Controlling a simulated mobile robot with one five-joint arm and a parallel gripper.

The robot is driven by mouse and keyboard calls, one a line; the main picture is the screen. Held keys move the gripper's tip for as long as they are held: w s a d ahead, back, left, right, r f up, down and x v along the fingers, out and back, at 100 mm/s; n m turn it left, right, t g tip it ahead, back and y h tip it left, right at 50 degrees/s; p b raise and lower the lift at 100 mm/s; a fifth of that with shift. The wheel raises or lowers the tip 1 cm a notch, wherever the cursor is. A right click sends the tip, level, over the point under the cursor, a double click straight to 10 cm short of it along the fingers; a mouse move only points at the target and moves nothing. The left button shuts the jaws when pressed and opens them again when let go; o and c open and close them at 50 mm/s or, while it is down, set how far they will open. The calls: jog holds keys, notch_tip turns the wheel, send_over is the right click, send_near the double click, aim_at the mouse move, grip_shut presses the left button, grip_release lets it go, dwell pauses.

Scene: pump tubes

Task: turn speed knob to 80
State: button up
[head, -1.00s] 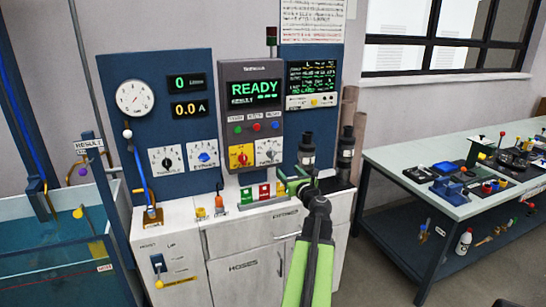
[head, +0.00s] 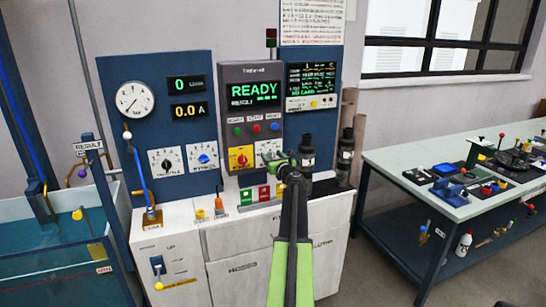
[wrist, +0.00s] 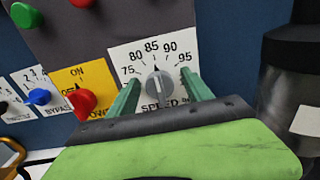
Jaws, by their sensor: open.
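The grey speed knob (wrist: 159,90) sits on a white dial plate (wrist: 149,57) marked 75, 80, 85, 90 and 95 in the wrist view. Its pointer is up, at about 85. My gripper (wrist: 161,83) is open, with one green finger on each side of the knob. I cannot tell whether either finger touches it. In the head view my gripper (head: 271,153) is in front of the speed dial and mostly hides it.
A red power knob (wrist: 85,104) on a yellow plate is just left of my gripper. A blue bypass knob (wrist: 39,97) is further left. A dark cylinder (wrist: 292,95) stands close on the right. The display (head: 255,92) reads READY.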

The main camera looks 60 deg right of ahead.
grip_shut()
jog(key=shift+d, duration=0.2)
jog(key=shift+a, duration=0.1)
jog(key=shift+a, duration=0.1)
dwell(0.5)
jog(key=shift+n, duration=0.6)
jog(key=shift+a+f+n, duration=0.1)
jog(key=shift+n, duration=2.2)
